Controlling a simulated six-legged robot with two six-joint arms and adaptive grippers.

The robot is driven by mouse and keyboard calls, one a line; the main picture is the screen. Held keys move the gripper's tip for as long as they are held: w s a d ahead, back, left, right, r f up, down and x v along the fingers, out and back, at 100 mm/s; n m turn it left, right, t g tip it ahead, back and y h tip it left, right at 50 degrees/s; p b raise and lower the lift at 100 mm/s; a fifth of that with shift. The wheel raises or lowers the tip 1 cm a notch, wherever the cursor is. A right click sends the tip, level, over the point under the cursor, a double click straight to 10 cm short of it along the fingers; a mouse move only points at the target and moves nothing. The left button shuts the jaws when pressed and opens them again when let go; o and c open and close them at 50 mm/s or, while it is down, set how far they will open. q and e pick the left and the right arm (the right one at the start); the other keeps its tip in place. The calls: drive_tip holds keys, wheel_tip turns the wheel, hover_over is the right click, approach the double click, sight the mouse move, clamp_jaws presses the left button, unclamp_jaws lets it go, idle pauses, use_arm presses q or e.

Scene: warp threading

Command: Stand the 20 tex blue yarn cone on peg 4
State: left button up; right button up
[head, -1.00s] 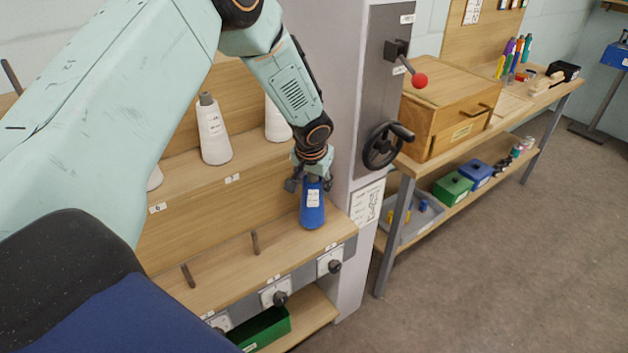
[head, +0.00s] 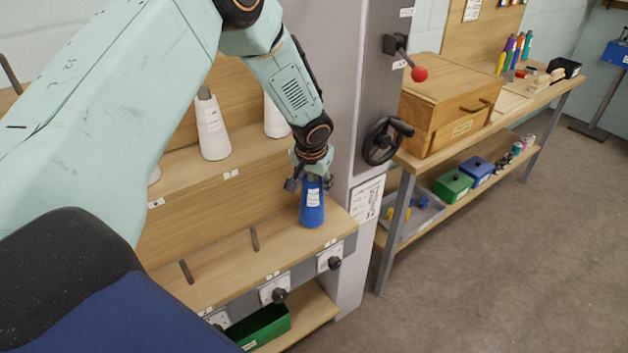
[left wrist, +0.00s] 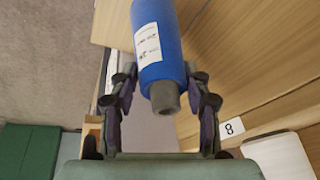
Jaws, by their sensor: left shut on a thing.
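The blue yarn cone (head: 312,212) with a white label is upright at the right end of the lower wooden shelf (head: 215,292). My left gripper (head: 310,180) is shut on its narrow top from above. In the left wrist view the blue cone (left wrist: 172,45) shows its grey tip between the two fingers (left wrist: 165,115). The cone's base is at or just above the shelf; I cannot tell whether it touches. Any peg under it is hidden. Two bare pegs (head: 255,239) (head: 187,272) stand to its left. My right gripper is not in view.
White cones (head: 212,128) (head: 276,118) stand on the upper shelf behind. A grey machine column (head: 352,230) with a handwheel (head: 382,142) is close on the right. A green bin (head: 262,328) is below the shelf. A workbench (head: 425,160) with a wooden box stands further right.

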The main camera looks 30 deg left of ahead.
use_arm(q)
drive_tip(key=shift+f, duration=0.25)
drive_tip(key=o, duration=1.3)
drive_tip(key=shift+o, duration=0.2)
